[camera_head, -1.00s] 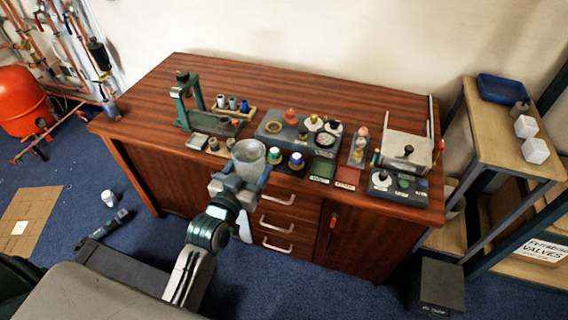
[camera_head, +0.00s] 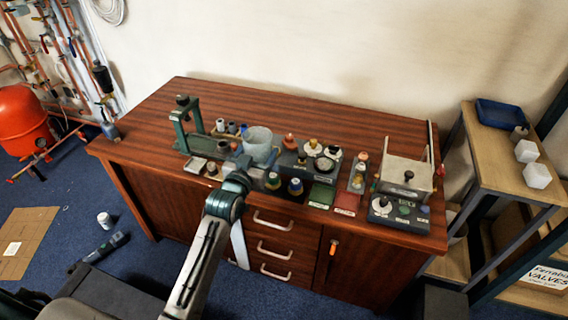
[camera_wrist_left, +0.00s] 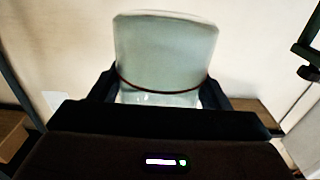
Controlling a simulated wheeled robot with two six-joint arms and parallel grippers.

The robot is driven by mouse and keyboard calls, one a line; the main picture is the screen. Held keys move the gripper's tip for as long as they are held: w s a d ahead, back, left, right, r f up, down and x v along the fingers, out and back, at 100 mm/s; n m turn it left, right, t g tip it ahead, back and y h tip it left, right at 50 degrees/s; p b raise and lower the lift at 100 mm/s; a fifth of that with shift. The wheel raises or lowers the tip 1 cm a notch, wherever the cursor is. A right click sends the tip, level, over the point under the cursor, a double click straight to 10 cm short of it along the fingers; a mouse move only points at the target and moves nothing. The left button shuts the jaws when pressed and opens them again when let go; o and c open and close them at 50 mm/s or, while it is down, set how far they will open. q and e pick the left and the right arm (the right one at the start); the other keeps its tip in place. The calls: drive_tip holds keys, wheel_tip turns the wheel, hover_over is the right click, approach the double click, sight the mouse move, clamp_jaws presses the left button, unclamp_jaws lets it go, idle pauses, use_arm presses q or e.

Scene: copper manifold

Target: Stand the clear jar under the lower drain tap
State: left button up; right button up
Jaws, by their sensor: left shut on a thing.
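The clear jar (camera_head: 258,143) is held up at the bench's front, in front of the small parts there. My left gripper (camera_head: 243,172) is shut on it. In the left wrist view the jar (camera_wrist_left: 165,55) looks upright between the dark fingers (camera_wrist_left: 160,95), with a thin dark line around its lower part. Copper pipework (camera_head: 62,55) with valves is on the wall at the far left, well away from the jar. A small red-handled fitting (camera_head: 41,143) shows low beside the red vessel; I cannot tell whether it is the lower drain tap. My right gripper is not in view.
The wooden bench (camera_head: 300,108) fills the middle, with a green stand (camera_head: 187,125) and several small parts along its front. A red vessel (camera_head: 22,112) stands at left. A torch-like tool (camera_head: 106,246), white pot (camera_head: 104,219) and cardboard (camera_head: 24,240) lie on the carpet.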

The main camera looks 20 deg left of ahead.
use_arm(q)
drive_tip(key=w+d+f+p, duration=0.1)
drive_tip(key=w+d+f, duration=0.1)
drive_tip(key=d+f, duration=0.2)
drive_tip(key=shift+d, duration=1.4)
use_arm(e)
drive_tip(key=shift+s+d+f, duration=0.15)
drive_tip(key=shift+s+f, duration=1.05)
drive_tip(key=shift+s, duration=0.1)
use_arm(q)
drive_tip(key=shift+f, duration=0.15)
drive_tip(key=shift+f, duration=0.1)
drive_tip(key=shift+f, duration=0.2)
drive_tip(key=o, duration=1)
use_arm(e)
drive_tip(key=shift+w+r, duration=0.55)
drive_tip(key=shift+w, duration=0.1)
